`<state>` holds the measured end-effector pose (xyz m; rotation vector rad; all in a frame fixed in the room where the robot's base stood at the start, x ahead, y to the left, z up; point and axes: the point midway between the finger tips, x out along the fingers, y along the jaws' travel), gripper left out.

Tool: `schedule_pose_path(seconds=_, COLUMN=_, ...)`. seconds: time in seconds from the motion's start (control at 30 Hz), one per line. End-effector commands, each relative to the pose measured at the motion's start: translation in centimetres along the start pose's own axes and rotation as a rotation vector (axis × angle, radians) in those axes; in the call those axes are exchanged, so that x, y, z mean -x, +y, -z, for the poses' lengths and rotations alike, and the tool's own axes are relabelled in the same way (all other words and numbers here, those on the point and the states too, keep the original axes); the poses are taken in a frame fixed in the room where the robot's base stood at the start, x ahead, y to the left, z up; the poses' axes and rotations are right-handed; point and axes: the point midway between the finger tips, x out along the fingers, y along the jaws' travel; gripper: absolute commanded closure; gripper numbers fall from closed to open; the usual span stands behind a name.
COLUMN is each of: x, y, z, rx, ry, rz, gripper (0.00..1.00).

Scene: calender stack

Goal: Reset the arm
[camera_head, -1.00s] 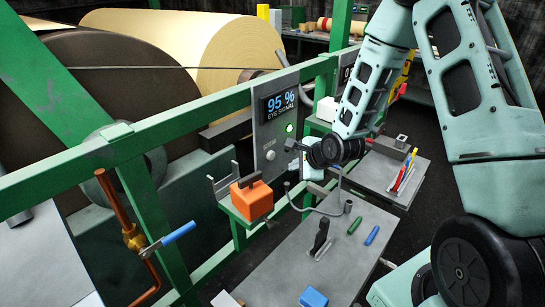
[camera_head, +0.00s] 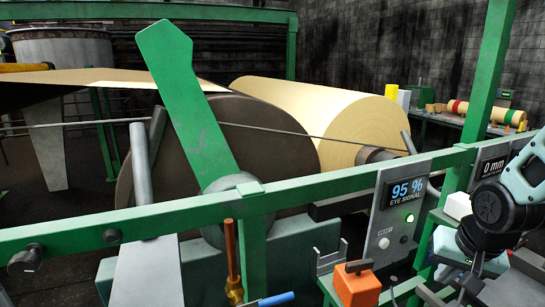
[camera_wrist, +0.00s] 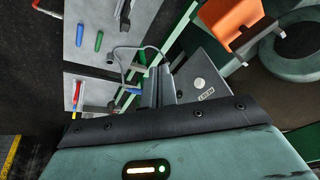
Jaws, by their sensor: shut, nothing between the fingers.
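My arm (camera_head: 520,185) shows at the right edge of the head view, partly cut off by the frame. My gripper (camera_head: 470,283) hangs below the dark wrist joint, right of the eye signal panel (camera_head: 399,205). It is shut and empty. In the wrist view, the teal housing and dark bar fill the bottom. The panel's face with its round knob (camera_wrist: 200,83) shows just beyond them.
A green rail (camera_head: 330,187) crosses in front of the large rolls. An orange block with a dark handle (camera_head: 357,286) sits beside the panel. The wrist view shows grey trays with green (camera_wrist: 99,41) and blue (camera_wrist: 80,34) pieces. A blue-handled valve (camera_head: 275,299) is at the bottom.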

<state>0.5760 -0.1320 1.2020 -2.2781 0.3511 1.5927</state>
Motion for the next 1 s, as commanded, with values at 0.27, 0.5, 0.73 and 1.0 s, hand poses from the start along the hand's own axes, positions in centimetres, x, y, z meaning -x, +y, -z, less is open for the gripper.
schedule_pose_path(seconds=0.27, x=4.8, y=0.6, z=-4.3, rx=0.430, ry=-0.116, rz=-0.014, gripper=1.00)
schedule_pose_path(seconds=0.5, x=1.2, y=-6.1, z=-13.3, rx=0.709, ry=-0.222, rz=0.063, gripper=1.00)
schedule_pose_path(seconds=0.73, x=0.2, y=-9.4, z=-22.8, rx=0.983, ry=-0.321, rz=0.105, gripper=1.00)
schedule_pose_path(seconds=1.0, x=0.7, y=-9.8, z=-25.9, rx=1.078, ry=-0.355, rz=0.111, gripper=1.00)
